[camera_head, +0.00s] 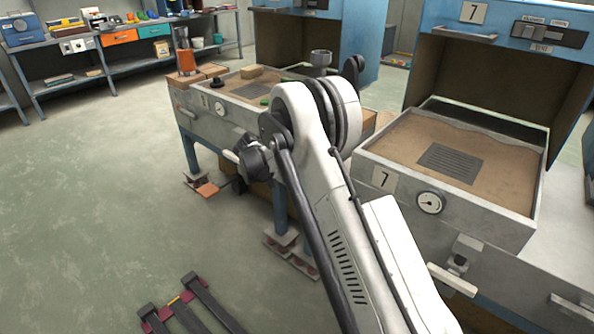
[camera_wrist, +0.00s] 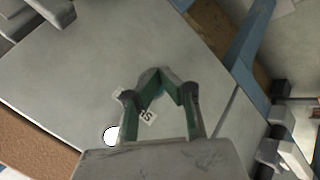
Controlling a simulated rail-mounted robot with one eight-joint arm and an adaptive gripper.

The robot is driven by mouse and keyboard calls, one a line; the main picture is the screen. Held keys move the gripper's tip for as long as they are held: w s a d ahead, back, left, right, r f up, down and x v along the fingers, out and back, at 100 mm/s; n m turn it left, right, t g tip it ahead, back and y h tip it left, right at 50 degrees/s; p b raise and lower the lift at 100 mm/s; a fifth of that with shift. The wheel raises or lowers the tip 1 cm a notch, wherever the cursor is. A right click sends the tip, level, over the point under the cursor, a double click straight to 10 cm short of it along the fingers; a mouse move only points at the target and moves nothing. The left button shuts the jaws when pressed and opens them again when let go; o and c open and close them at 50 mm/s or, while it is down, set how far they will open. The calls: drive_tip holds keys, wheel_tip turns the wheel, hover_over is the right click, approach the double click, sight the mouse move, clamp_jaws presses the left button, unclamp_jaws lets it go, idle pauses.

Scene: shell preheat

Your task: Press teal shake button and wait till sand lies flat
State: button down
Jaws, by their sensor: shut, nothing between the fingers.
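My gripper (camera_wrist: 165,82) shows in the wrist view with its green-lined fingers brought together and empty. It is over a plain grey metal panel (camera_wrist: 90,72). A small white label (camera_wrist: 148,117) shows between the fingers, partly covered. In the head view my arm reaches to the front of the station marked 1, and the fingertips cannot be made out. A small green round piece (camera_head: 264,101) lies by that station's bed; I cannot tell whether it is the teal shake button. Sand (camera_head: 400,143) fills the tray marked 7, with an uneven far edge.
Tray 7 (camera_head: 365,160) has a gauge (camera_head: 430,203) on its front. Station 1 (camera_head: 190,122) carries a yellowish block (camera_head: 252,71) and an orange container (camera_head: 187,62). Dark rails (camera_head: 205,300) lie on the floor. Open floor (camera_head: 90,210) spreads at left.

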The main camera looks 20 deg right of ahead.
drive_tip(key=shift+s+a, duration=0.1)
drive_tip(key=shift+a, duration=0.05)
drive_tip(key=shift+s+a, duration=0.4)
drive_tip(key=shift+a, duration=0.15)
drive_tip(key=s+a, duration=0.2)
drive_tip(key=a, duration=0.2)
drive_tip(key=shift+s+a, duration=0.1)
drive_tip(key=shift+s, duration=0.3)
idle(0.6)
